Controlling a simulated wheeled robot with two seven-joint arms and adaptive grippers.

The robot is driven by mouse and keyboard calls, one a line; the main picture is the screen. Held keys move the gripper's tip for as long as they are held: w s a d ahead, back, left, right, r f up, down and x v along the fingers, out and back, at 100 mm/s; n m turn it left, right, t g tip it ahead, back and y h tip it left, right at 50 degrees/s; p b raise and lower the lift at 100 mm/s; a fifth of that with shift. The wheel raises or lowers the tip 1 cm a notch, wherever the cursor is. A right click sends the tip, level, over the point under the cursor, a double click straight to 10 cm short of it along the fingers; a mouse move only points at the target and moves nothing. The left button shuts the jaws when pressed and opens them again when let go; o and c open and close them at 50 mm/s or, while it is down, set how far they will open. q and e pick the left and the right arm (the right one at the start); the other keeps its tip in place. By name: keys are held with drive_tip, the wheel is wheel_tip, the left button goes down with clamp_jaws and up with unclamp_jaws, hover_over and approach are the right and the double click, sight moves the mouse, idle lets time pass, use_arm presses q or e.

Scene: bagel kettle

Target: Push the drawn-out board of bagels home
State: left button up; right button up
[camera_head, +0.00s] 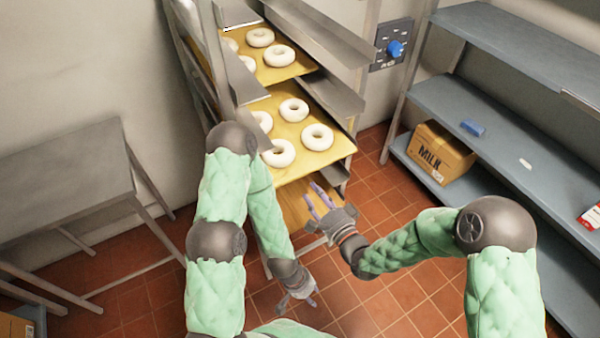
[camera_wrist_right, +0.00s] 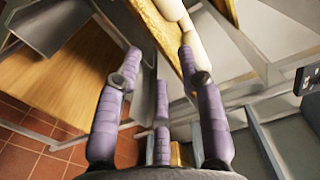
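A yellow board (camera_head: 312,162) with several pale bagels sticks out of the front of the rack, farther than the board above it. Its edge (camera_wrist_right: 184,52) and a bagel show at the top of the right wrist view. My right gripper (camera_head: 317,194) is just in front of and below this board's front edge in the head view, its purple fingers pointing at the rack. The right wrist view shows the fingers (camera_wrist_right: 159,60) apart with nothing held. Contact with the board cannot be told. My left gripper (camera_head: 309,294) hangs low over the floor, away from the board; its opening is unclear.
A higher board (camera_head: 292,70) of bagels sits in the rack (camera_head: 340,100). A bare wooden board (camera_head: 294,208) lies below. Blue-grey shelves (camera_head: 480,110) with a milk carton box (camera_head: 440,152) stand right. A metal table (camera_head: 70,180) stands left. Tiled floor (camera_head: 400,300) is clear in front.

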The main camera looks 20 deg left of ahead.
sight(303, 175)
drive_tip(key=x, duration=0.3)
drive_tip(key=shift+w+a+b, duration=0.2)
drive_tip(key=shift+a+b, duration=0.05)
drive_tip(key=shift+b, duration=0.05)
use_arm(q)
drive_tip(key=shift+f+b, duration=0.8)
drive_tip(key=shift+f, duration=0.3)
use_arm(e)
drive_tip(key=shift+x, duration=2.8)
drive_tip(key=shift+r, duration=0.1)
clamp_jaws()
drive_tip(key=shift+w+r, duration=0.1)
drive_tip(key=shift+w, duration=0.1)
